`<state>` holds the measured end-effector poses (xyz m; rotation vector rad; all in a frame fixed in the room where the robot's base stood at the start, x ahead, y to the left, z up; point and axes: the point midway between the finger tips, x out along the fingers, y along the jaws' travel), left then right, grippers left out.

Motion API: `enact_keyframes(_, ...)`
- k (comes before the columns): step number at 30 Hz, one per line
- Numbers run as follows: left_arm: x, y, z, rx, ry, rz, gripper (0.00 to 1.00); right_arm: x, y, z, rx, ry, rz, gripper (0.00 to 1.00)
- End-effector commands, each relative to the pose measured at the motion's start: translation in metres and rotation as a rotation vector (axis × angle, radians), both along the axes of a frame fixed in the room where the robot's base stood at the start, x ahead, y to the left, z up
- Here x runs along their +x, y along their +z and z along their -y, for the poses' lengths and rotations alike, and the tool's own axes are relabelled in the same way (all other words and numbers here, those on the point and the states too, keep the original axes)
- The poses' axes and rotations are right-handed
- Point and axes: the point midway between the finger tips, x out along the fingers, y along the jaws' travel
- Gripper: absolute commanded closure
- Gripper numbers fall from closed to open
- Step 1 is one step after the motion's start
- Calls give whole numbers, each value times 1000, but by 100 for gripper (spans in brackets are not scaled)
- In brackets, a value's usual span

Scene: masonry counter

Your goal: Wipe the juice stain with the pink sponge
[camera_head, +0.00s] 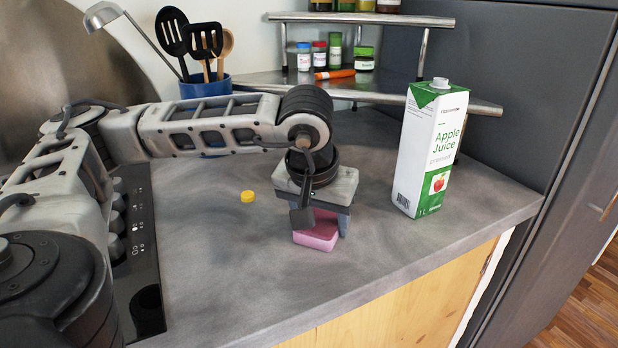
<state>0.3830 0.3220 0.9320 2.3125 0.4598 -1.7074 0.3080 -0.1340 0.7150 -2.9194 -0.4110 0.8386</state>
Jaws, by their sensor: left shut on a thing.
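The pink sponge (317,238) is in the middle of the head view, at the grey counter top (230,276). My left gripper (320,216) points down from above and is shut on the sponge. The sponge's lower part shows below the fingers and appears to be at the counter surface; I cannot tell whether it touches. Its upper part is hidden by the gripper. I cannot make out a juice stain; the counter shows only mottled grey, and the area under the sponge and gripper is hidden. My right gripper is not in view.
An apple juice carton (430,148) stands upright to the right of the gripper. A small yellow cap (248,197) lies on the counter to the left. A black cooktop (138,262), a blue utensil holder (192,88) and a spice shelf (375,87) border the space. The front counter is clear.

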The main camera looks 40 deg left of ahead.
Motion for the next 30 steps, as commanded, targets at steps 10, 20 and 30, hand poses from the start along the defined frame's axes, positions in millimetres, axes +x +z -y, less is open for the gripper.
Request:
enact_keyframes(10,2,42,3,-1,-8,0,60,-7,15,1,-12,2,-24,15)
enact_keyframes(20,3,72,4,-1,-11,0,60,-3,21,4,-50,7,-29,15)
enact_keyframes(30,4,80,5,-1,-12,1,60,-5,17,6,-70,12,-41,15)
